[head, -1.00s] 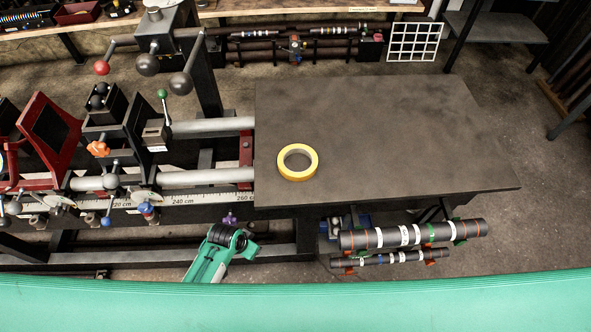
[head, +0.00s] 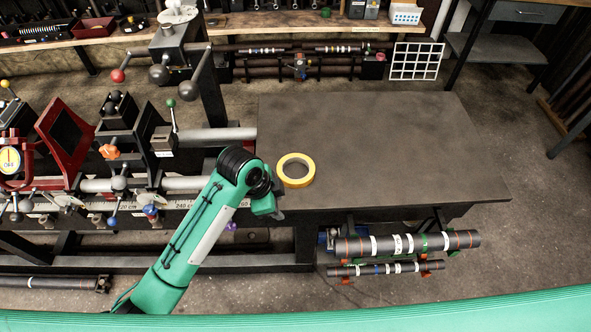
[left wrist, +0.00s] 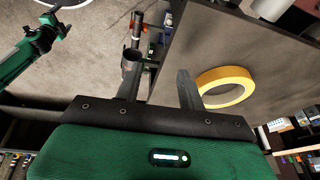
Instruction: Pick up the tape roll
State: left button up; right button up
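The yellow tape roll (head: 296,170) lies flat on the dark grey tabletop (head: 390,150), near its left front edge. It also shows in the left wrist view (left wrist: 225,86), just to the right of the fingers. My left gripper (head: 276,214) is low at the table's front left corner, just below the roll in the head view and apart from it. In the left wrist view its two fingers (left wrist: 158,80) stand apart with nothing between them. My right gripper is not seen in the head view.
The lathe (head: 110,170) with its levers and red guard stands left of the table. Dark shafts (head: 408,243) with white bands hang on a rack below the table's front edge. The tabletop right of the roll is clear. A white grid (head: 416,61) stands behind.

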pick_arm(q)
jog(key=w+d+r+m+y, duration=0.1)
jog(key=w+d+r+m, duration=0.1)
jog(key=w+r+m, duration=0.3)
notch_tip(320, 180, up, 6)
jog(key=r+m+g+y, duration=0.1)
jog(key=m+y, duration=0.2)
jog(key=m, duration=0.2)
send_over(284, 178)
jog(key=f, duration=0.3)
jog(key=f+p, duration=0.1)
jog(key=f, duration=0.1)
jog(key=f+p, duration=0.1)
jog(key=f, duration=0.2)
jog(key=shift+a+f, duration=0.3)
jog(key=shift+f, duration=0.05)
jog(key=f, duration=0.1)
jog(key=f+p, duration=0.1)
jog(key=f, duration=0.1)
jog(key=f+p, duration=0.1)
jog(key=shift+d+f, duration=0.4)
jog(key=shift+f, duration=0.3)
grip_shut()
